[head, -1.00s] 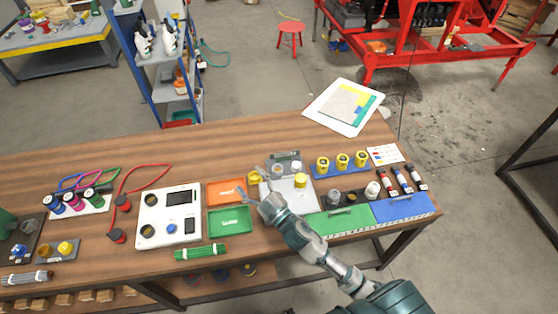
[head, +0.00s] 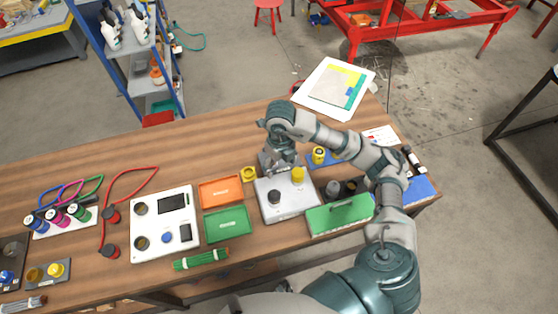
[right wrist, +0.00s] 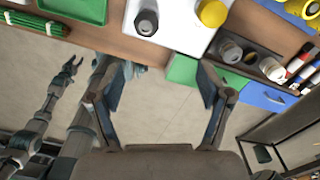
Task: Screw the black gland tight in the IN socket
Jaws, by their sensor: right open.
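The black gland (head: 274,197) stands on the white panel (head: 282,211), left of a yellow gland (head: 298,175). The right wrist view shows the black gland (right wrist: 147,22) from above, seated in a hex-shaped piece; its thread depth and any IN label cannot be read. My right gripper (head: 280,166) is over the back edge of the panel, apart from the black gland. In the wrist view its fingers (right wrist: 160,88) are spread with nothing between them. A small gripper (right wrist: 71,68), apparently my left, shows far left in the wrist view; its jaw state is unclear.
An orange tray (head: 221,190) and a green tray (head: 228,224) lie left of the panel. A green bin (head: 338,216), dark fittings and a blue bin (head: 419,190) are to its right. My right arm crosses above the right side. Bare table lies behind the trays.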

